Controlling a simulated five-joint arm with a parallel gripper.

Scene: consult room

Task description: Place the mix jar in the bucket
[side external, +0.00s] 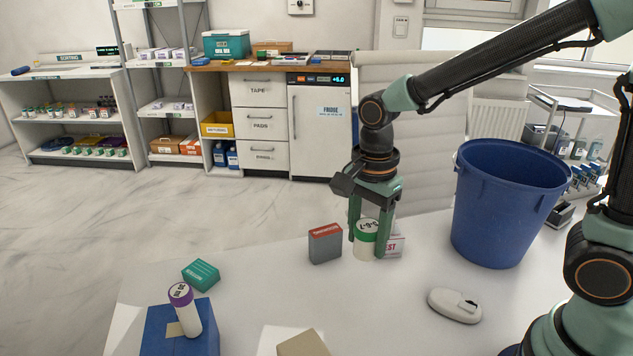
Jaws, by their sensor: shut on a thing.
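A grey box with a red top (325,244) stands just left of the jar; a white-and-red box (396,246) is partly hidden behind it. A white mouse-shaped device (454,306) lies in front of the bucket. A purple-lidded jar (185,309) and teal box (201,275) are at the left.

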